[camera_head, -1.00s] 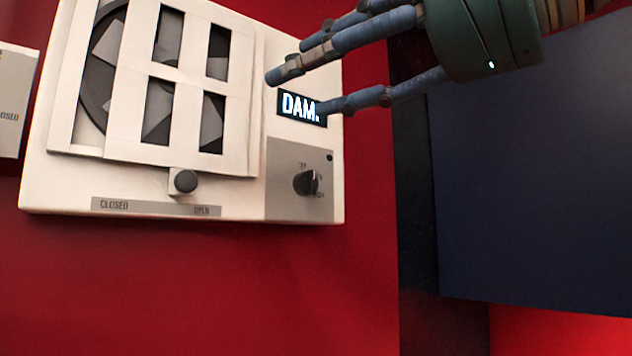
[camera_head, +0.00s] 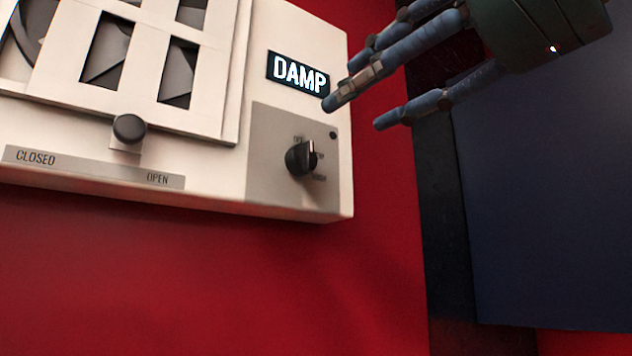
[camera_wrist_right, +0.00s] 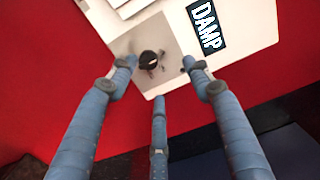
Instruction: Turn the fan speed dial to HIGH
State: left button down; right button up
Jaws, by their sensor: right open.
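The black fan speed dial (camera_head: 300,158) sits on a grey plate (camera_head: 268,182) at the lower right of the white fan unit. The small print around it is too blurred to read with certainty. My right gripper (camera_head: 362,105) is open and empty, up and to the right of the dial, and apart from it. In the right wrist view the dial (camera_wrist_right: 149,60) shows beyond the gap between the spread blue fingers (camera_wrist_right: 160,78). My left gripper is not in view.
A lit display (camera_head: 299,74) reading DAMP is above the dial. A louvre slider knob (camera_head: 129,128) stands left of it, above a CLOSED/OPEN strip (camera_head: 90,167). The red wall below is clear. A dark blue panel (camera_head: 550,200) is at the right.

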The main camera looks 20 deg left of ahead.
aim_at(311, 155)
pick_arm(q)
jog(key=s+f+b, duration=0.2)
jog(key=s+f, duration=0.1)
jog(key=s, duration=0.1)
pick_arm(e)
jog(key=w+a+f+p, duration=0.1)
jog(key=w+a, duration=0.1)
jog(key=a, duration=0.1)
jog(key=w+a+f+p, duration=0.1)
jog(key=w+a, duration=0.1)
jog(key=w, duration=0.1)
jog(key=w+a+f+p, duration=0.1)
jog(key=w+a+p, duration=0.1)
jog(key=a, duration=0.1)
jog(key=shift+w+a, duration=0.3)
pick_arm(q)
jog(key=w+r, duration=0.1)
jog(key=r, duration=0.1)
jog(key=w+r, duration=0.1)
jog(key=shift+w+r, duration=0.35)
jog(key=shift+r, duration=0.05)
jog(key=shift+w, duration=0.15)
